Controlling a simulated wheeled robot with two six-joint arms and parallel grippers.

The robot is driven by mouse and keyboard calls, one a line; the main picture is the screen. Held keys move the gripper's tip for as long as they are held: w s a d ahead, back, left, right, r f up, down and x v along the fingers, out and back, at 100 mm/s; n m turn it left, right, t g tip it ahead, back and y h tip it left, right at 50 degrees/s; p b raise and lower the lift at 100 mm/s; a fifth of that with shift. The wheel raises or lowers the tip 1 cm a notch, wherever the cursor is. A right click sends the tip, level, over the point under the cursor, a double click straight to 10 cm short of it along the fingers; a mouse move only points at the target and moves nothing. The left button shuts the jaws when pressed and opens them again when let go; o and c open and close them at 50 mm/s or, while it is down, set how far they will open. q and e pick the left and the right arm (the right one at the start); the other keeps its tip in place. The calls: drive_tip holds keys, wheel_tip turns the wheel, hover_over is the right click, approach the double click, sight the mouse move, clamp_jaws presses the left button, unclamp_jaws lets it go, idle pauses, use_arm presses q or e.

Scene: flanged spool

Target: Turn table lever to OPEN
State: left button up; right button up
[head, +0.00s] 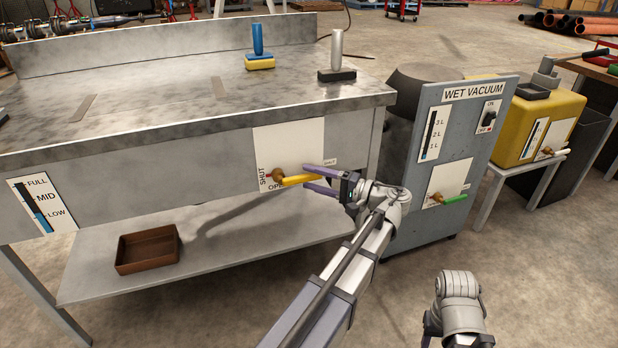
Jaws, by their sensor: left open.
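The table lever (298,180) is a yellow handle on a brass valve (278,175), set on a white plate (290,146) on the table's front panel. The handle points right, nearly level. SHUT is printed left of the valve and a partly covered OPEN label below it. A small label right of the handle is too small to read surely. My left gripper (306,177) is open at the handle's free end, with one finger above it and one below. I cannot tell if they touch it. My right arm shows at the bottom right; its fingers are not visible.
The metal table (180,110) carries a blue-handled tool (257,45) and a grey-handled one (337,50). A brown tray (147,250) sits on its lower shelf. The wet vacuum cabinet (450,150), with a green lever (455,199), stands close right of my left arm.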

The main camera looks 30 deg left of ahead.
use_arm(q)
drive_tip(key=shift+a, duration=0.65)
clamp_jaws()
idle(1.0)
